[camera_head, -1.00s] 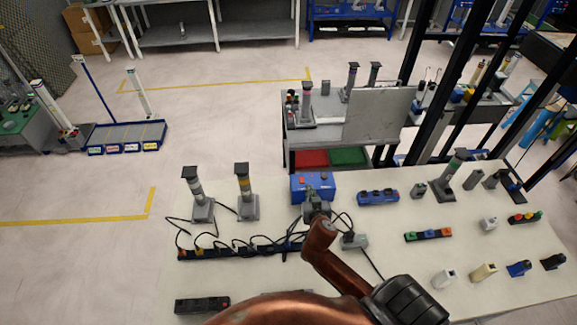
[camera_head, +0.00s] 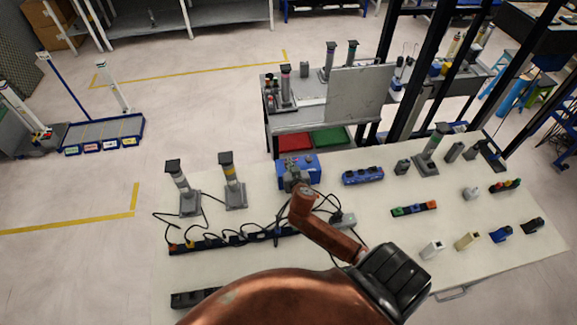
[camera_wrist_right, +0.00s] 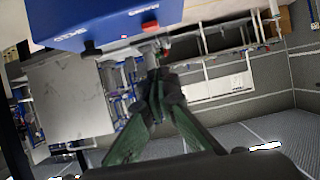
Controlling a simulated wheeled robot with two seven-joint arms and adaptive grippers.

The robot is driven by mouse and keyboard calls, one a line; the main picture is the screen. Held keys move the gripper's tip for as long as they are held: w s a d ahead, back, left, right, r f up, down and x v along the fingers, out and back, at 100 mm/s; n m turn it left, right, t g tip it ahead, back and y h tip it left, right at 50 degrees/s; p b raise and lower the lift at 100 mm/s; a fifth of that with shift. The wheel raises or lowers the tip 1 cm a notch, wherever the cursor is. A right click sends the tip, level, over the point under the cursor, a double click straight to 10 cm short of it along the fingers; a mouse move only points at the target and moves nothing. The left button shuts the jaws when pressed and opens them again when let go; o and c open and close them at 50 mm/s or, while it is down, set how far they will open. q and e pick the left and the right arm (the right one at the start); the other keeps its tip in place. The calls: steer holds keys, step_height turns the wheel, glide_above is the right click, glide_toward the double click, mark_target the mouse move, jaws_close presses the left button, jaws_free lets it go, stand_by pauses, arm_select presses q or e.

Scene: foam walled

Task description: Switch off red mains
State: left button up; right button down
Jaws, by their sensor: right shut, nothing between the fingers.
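A blue box (camera_head: 313,172) stands at the back of the cream table. In the right wrist view its dark blue face (camera_wrist_right: 110,25) with white lettering fills the top. A red switch part (camera_wrist_right: 150,25) sits at its lower edge, just beyond my fingertips. My right gripper (camera_head: 293,178) is in front of the box and covers part of it, including the red part in the head view. In the wrist view the right gripper's (camera_wrist_right: 152,55) green-grey fingers are shut and empty, very near the red part. Whether they touch cannot be told. My left gripper is not in view.
A black power strip (camera_head: 225,242) with several cables lies left of my right arm. Two grey signal towers (camera_head: 233,185) stand behind it. A blue switch block (camera_head: 362,176) is right of the box. A tricolour button strip (camera_head: 413,208) and several small switches lie further right.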

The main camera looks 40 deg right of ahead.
steer(key=x, duration=0.3)
steer(key=shift+w+d, duration=0.15)
steer(key=shift+w, duration=0.1)
steer(key=f, duration=0.2)
steer(key=shift+s+f, duration=0.35)
steer(key=shift+f, duration=0.05)
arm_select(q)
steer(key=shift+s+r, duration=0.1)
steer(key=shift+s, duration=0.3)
arm_select(e)
steer(key=shift+a+f, duration=0.25)
steer(key=shift+f, duration=0.4)
steer(key=shift+s, duration=0.1)
